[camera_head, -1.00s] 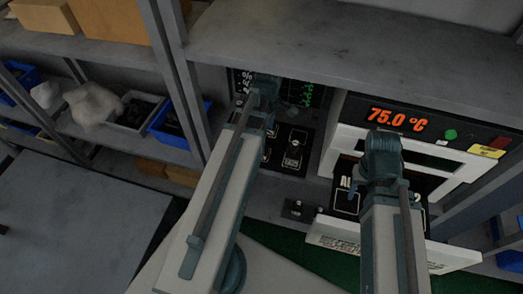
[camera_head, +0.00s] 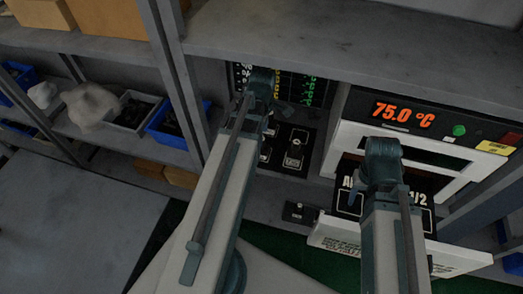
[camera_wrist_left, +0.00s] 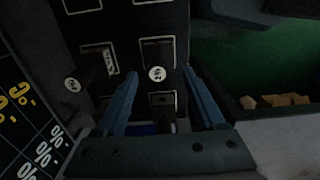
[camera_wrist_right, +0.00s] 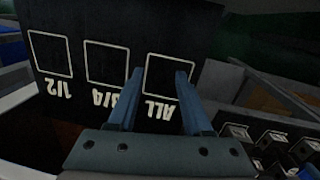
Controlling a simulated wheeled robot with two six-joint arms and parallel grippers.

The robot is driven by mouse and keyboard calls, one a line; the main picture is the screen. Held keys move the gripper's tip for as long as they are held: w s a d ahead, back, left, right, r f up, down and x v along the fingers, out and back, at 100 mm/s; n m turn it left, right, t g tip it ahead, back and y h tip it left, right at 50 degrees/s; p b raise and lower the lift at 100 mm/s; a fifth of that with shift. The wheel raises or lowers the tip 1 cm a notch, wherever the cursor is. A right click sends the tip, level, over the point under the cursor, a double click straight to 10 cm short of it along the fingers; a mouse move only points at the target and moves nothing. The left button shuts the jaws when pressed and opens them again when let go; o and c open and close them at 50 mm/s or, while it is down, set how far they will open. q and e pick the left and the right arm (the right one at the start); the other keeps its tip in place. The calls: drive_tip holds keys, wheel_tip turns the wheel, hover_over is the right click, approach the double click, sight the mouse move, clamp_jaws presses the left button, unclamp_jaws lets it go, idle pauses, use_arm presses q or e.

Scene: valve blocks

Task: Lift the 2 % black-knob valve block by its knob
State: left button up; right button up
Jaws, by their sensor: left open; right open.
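In the left wrist view a small block knob with a round white label (camera_wrist_left: 157,73), which seems to read 2 %, stands in an outlined square of a black panel (camera_wrist_left: 125,35). My left gripper (camera_wrist_left: 160,76) is open, with one finger on each side of this knob in the picture; contact cannot be told. A second labelled knob (camera_wrist_left: 72,84) is to its left. My right gripper (camera_wrist_right: 159,77) is open and empty, in front of a black plate (camera_wrist_right: 108,25) with squares marked 1/2, 3/4 and ALL.
A board with yellow and green percent marks (camera_wrist_left: 15,125) borders the panel on the left. A heater-like device shows 75.0 °C (camera_head: 403,115). A small dark block (camera_head: 299,212) lies in front of the panel. Several blocks (camera_wrist_right: 275,145) show at lower right in the right wrist view.

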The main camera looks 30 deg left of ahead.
use_arm(q)
drive_tip(key=f+b, duration=0.2)
drive_tip(key=f, duration=0.1)
drive_tip(key=f+b, duration=0.1)
drive_tip(key=shift+w+a+f+b, duration=0.15)
drive_tip(key=shift+a+f+b, duration=0.1)
drive_tip(key=shift+b, duration=0.05)
use_arm(e)
wheel_tip(320, 180, down, 4)
drive_tip(key=shift+f, duration=0.2)
use_arm(q)
drive_tip(key=shift+r, duration=0.1)
use_arm(e)
drive_tip(key=shift+r, duration=0.1)
use_arm(q)
clamp_jaws()
idle(0.5)
